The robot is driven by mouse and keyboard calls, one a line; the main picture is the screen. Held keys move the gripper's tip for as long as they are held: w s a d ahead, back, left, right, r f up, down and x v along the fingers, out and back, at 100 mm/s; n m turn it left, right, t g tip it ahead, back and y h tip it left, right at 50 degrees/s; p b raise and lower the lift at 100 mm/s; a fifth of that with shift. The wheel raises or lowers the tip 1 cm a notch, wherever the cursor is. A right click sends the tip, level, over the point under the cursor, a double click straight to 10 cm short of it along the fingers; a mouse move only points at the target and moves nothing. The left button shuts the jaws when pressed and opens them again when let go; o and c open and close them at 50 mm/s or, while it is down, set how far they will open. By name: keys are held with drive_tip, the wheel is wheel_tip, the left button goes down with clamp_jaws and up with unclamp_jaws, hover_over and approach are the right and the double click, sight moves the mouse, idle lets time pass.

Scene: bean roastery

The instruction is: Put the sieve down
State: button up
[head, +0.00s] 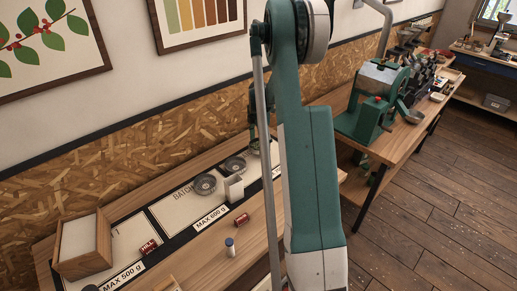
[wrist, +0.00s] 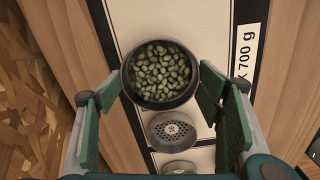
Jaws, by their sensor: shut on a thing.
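The sieve (wrist: 161,106) is a dark round pan full of green beans in the wrist view. My gripper (wrist: 162,82) is shut on it, one finger at its left side and one at its right. The sieve is over the pale panel marked 700 g (wrist: 222,22); I cannot tell whether its base touches the panel. In the head view my gripper (head: 254,138) is at the far right end of the marked bench strip, partly behind my arm, and the sieve is hard to make out there.
Two more round sieves (wrist: 175,130) (wrist: 180,168) stand in a row beside the held one. In the head view, a pale upright block (head: 234,189), red-labelled tins (head: 241,220) and a small white bottle (head: 230,247) stand nearby. A wooden box (head: 83,247) is far left.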

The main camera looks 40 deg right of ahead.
sight(258, 148)
drive_tip(key=shift+f, duration=1.7)
drive_tip(key=shift+f, duration=0.2)
drive_tip(key=o, duration=0.9)
drive_tip(key=shift+o, duration=0.2)
drive_tip(key=shift+r, duration=0.15)
wheel_tip(258, 148, up, 12)
drive_tip(key=shift+a+r, duration=0.1)
drive_tip(key=shift+r, duration=0.05)
